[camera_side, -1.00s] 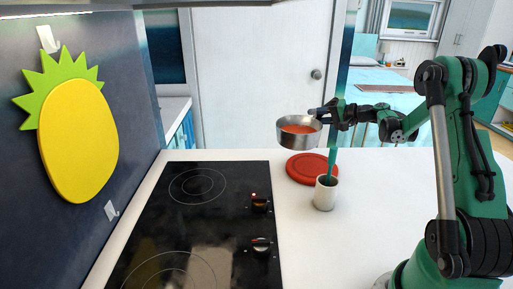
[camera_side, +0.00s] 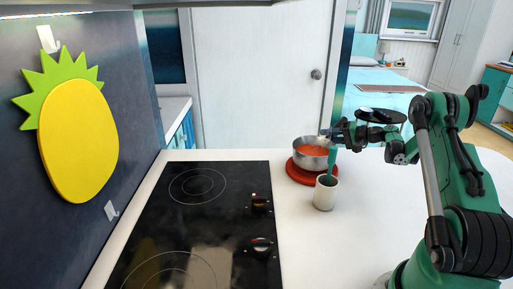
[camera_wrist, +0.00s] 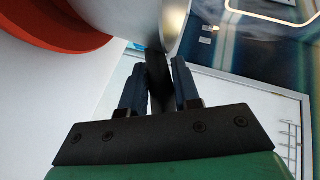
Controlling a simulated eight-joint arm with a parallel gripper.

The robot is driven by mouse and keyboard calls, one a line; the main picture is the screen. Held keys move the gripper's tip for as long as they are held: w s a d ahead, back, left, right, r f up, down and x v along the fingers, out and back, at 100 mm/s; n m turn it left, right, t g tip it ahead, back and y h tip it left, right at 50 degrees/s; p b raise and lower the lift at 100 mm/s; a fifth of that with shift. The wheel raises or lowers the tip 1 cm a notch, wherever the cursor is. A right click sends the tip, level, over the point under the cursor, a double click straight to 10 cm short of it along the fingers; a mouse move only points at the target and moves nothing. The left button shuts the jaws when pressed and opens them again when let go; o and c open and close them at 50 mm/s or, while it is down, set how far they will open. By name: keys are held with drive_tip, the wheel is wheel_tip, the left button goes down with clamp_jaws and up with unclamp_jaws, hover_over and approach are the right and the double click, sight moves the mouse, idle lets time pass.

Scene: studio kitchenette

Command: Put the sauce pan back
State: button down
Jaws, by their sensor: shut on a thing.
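The sauce pan (camera_side: 312,158) is a small steel pan with orange-red sauce in it. It is upright, at or just above the round red trivet (camera_side: 303,175); I cannot tell if it touches. My gripper (camera_side: 334,136) is at the pan's right side, shut on its handle. In the wrist view my gripper's fingers (camera_wrist: 160,85) close around the dark handle (camera_wrist: 157,78), with the pan's steel side (camera_wrist: 135,15) above and part of the red trivet (camera_wrist: 50,25) at the upper left.
A black cooktop (camera_side: 190,215) with knobs lies to the left. A pineapple-shaped board (camera_side: 78,140) hangs on the dark wall. The white counter (camera_side: 395,190) is clear on the right.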

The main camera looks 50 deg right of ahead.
drive_tip(key=shift+f, duration=0.8)
idle(0.4)
drive_tip(key=c, duration=0.5)
unclamp_jaws()
drive_tip(key=shift+c, duration=0.2)
drive_tip(key=shift+s, duration=0.1)
